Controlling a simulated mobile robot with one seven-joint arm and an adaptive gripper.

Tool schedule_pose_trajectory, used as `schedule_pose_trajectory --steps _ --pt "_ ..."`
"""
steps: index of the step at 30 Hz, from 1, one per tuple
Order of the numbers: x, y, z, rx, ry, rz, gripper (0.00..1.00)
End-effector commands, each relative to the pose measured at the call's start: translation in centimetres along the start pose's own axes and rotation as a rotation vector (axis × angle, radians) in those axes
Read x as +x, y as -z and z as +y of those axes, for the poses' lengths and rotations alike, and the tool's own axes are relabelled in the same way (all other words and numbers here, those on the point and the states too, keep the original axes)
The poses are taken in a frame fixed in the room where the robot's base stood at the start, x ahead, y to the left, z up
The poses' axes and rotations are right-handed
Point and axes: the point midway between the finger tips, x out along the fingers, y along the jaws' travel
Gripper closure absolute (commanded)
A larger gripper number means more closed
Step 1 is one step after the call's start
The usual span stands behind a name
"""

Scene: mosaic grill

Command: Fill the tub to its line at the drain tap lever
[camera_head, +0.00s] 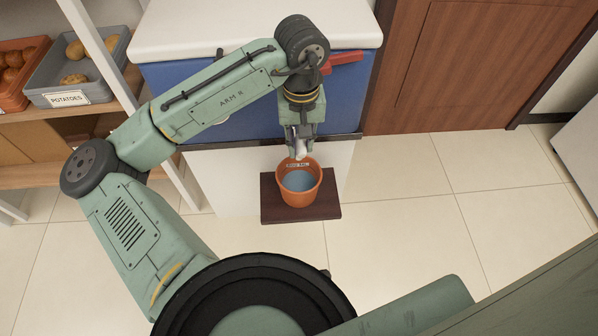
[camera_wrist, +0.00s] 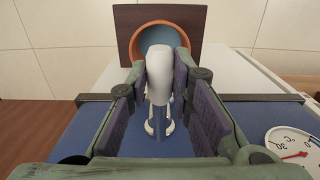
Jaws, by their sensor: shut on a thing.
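The tub (camera_head: 300,199) is a terracotta-coloured pot with blue-grey liquid inside and a small pale label at its far inner rim, too small to read. Its rim also shows in the wrist view (camera_wrist: 138,41), partly hidden behind the lever. The drain tap lever (camera_wrist: 159,75) is white and rounded and stands between my finger pads. In the head view its white end (camera_head: 300,149) shows just above the tub's far rim. My gripper (camera_head: 299,143) is shut on the lever; it also shows in the wrist view (camera_wrist: 160,90). I cannot tell the liquid's level against the line.
The tub stands on a dark board (camera_head: 328,207) on the tiled floor. Behind is a blue cabinet (camera_head: 350,105) with a white top and a red handle (camera_head: 345,58). A round dial (camera_wrist: 291,146) shows in the wrist view. Shelves with a potato bin (camera_head: 75,97) stand left.

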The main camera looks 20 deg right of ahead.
Motion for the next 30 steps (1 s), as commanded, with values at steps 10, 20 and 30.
schedule_pose_trajectory --steps 10,20,30 --pt "-1.3 0.0 0.0 0.001 -0.001 0.003 0.97" --pt "-1.8 0.0 0.0 0.001 0.000 0.003 0.97" --pt "-1.7 0.0 0.0 0.001 0.000 0.002 0.97"
